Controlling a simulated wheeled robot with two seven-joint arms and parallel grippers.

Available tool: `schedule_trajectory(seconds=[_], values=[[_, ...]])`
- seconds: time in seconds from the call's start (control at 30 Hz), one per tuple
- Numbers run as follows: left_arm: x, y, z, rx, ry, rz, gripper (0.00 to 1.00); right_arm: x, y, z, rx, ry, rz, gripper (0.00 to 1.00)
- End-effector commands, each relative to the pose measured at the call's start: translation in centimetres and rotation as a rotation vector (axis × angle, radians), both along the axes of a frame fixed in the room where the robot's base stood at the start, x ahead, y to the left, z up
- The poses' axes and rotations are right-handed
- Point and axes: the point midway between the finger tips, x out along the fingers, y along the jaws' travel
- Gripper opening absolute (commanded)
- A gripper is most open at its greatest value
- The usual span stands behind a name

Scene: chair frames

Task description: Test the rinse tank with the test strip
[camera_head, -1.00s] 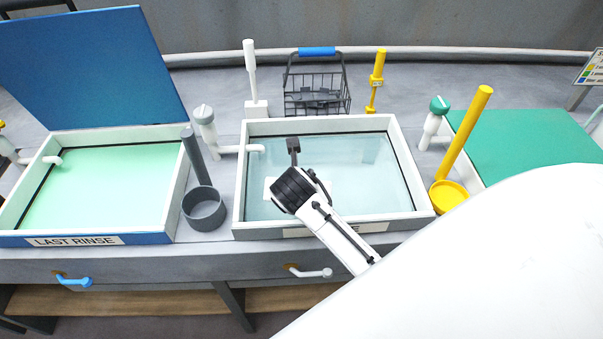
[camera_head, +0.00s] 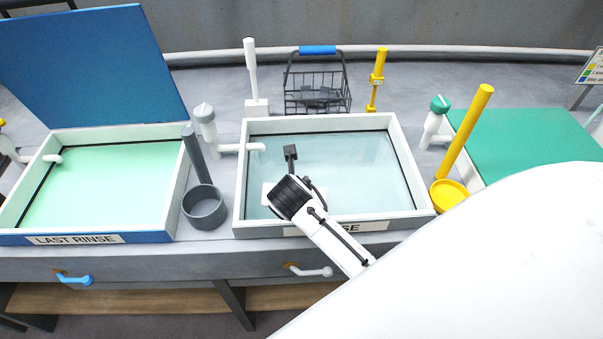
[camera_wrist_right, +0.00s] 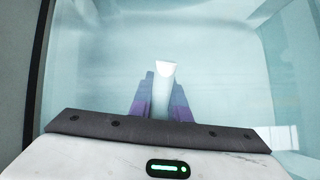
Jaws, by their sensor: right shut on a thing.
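The rinse tank (camera_head: 345,165) is the middle white-rimmed tank, filled with pale blue clear liquid; its front label is partly hidden by my right arm. My right gripper (camera_wrist_right: 162,88) is over this tank, pointing down. In the right wrist view its purple fingers are shut on a slim white piece (camera_wrist_right: 164,70), which I take for the test strip. The piece points at the liquid; I cannot tell whether its tip touches it. In the head view my wrist hides the fingers and the strip. My left gripper is not in view.
Left is the last rinse tank (camera_head: 75,240) with green liquid and a raised blue lid (camera_head: 90,65). A grey cup (camera_head: 204,207) stands between the tanks. Behind are a white post (camera_head: 250,75), a wire basket (camera_head: 317,88) and a yellow post (camera_head: 376,80). A yellow cup (camera_head: 449,195) stands right.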

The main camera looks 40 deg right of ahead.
Motion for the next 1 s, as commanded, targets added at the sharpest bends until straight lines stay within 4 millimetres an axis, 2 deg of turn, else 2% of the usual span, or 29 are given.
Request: schedule_trajectory(seconds=[0.3, 0.83, 1.0], values=[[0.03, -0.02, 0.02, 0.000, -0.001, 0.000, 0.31, 0.15, 0.22, -0.01, -0.001, 0.001, 0.000, 0.00], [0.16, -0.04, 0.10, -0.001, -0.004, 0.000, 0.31, -0.36, -0.60, 0.02, -0.001, 0.001, 0.000, 0.00], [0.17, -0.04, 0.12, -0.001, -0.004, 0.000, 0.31, -0.25, -0.62, 0.96, -0.001, -0.003, 0.001, 0.00]])
